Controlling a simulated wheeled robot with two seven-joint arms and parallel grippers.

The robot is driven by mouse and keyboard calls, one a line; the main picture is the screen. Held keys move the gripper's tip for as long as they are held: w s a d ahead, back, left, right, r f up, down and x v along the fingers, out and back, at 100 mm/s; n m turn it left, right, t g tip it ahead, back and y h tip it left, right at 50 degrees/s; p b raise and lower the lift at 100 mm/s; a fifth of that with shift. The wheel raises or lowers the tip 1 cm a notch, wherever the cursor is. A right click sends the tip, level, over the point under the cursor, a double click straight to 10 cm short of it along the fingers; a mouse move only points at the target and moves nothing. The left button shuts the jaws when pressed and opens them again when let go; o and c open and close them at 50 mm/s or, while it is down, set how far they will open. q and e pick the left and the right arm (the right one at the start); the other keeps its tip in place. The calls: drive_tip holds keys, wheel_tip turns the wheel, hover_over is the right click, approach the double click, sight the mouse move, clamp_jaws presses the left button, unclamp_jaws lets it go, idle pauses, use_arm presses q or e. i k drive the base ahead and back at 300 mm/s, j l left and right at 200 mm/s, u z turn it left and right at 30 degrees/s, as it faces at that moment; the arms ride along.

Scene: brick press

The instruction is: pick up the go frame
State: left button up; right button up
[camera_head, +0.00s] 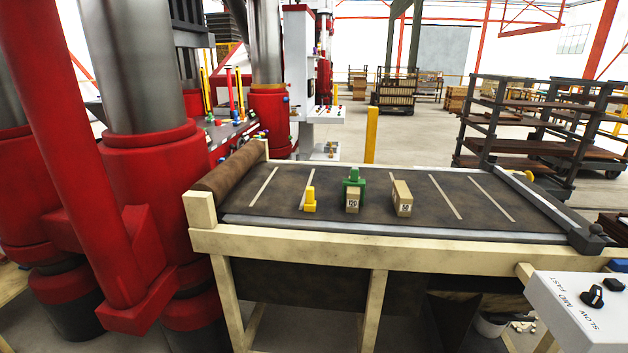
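A small green upright piece (353,178) stands on the dark conveyor belt, partly hidden behind a tan block (352,202) marked with a number that looks like 120. Its colour and shape may make it the go frame, but I see no label on it. A yellow L-shaped piece (309,203) stands to its left. A second tan block (402,200), marked with what looks like 50, stands to its right. Neither of my grippers shows in the head view, and nothing is touching these pieces.
The belt table (400,250) has a pale wooden frame, a roller (230,165) at its left end and a dark rail (535,205) at its right. Large red press columns (160,180) stand close on the left. A white control box (590,310) is at lower right.

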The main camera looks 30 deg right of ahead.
sight(353, 182)
drive_tip(key=l+z, duration=0.1)
drive_tip(key=z, duration=1.2)
